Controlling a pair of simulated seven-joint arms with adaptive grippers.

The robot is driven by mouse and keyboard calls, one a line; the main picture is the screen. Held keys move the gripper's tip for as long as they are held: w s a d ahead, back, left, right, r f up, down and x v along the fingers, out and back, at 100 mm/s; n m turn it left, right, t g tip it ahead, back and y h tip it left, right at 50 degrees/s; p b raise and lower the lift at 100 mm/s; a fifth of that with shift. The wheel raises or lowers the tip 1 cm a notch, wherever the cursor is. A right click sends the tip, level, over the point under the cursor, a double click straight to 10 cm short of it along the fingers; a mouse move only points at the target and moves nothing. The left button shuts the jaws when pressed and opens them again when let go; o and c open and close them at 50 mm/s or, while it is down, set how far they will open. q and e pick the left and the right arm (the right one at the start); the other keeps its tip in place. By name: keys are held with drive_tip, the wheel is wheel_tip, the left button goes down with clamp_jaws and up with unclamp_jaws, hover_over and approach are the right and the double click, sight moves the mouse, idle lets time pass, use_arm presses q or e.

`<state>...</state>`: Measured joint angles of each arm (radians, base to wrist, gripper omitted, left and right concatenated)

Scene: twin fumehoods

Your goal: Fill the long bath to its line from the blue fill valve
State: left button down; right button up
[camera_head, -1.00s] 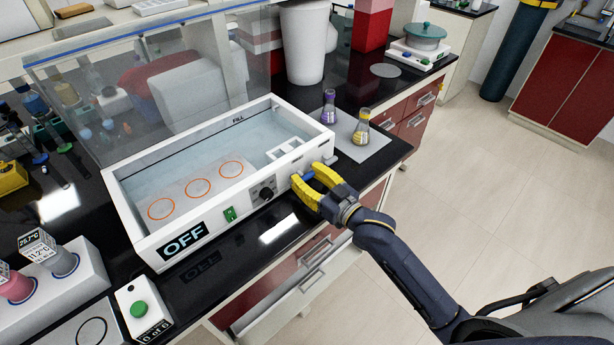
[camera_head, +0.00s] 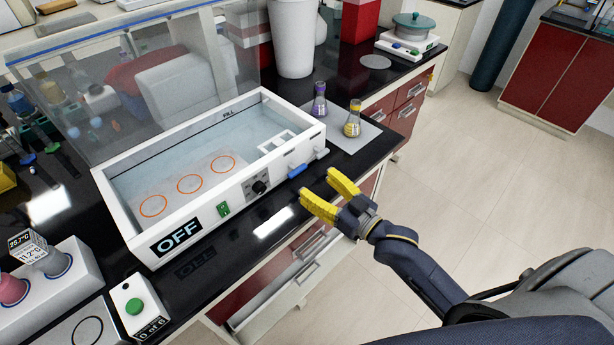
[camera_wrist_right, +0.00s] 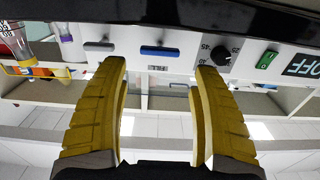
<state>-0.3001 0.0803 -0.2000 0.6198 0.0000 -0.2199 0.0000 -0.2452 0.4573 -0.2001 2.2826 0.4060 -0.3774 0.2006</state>
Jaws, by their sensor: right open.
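The long bath (camera_head: 135,233) is a white open-topped box with a clear raised lid. Its front panel carries an OFF display, a green switch (camera_head: 223,209) and a black knob (camera_head: 259,187). A FILL mark shows on the inside back wall, and clear liquid seems to lie inside; its exact level against the line is hard to tell. The blue valve handle (camera_head: 297,170) sticks out at the right of the front; it also shows in the right wrist view (camera_wrist_right: 160,51). My right gripper (camera_head: 316,188) is open and empty, just in front of the handle and apart from it. My left gripper is out of view.
Two flasks, one purple (camera_head: 319,103) and one yellow (camera_head: 352,122), stand on a grey mat right of the bath. A grey handle sits beside the blue one. A drawer (camera_head: 280,298) stands open below the counter. A button box (camera_head: 135,306) is at front left.

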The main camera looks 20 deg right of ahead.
drive_tip(key=shift+v, duration=1.95)
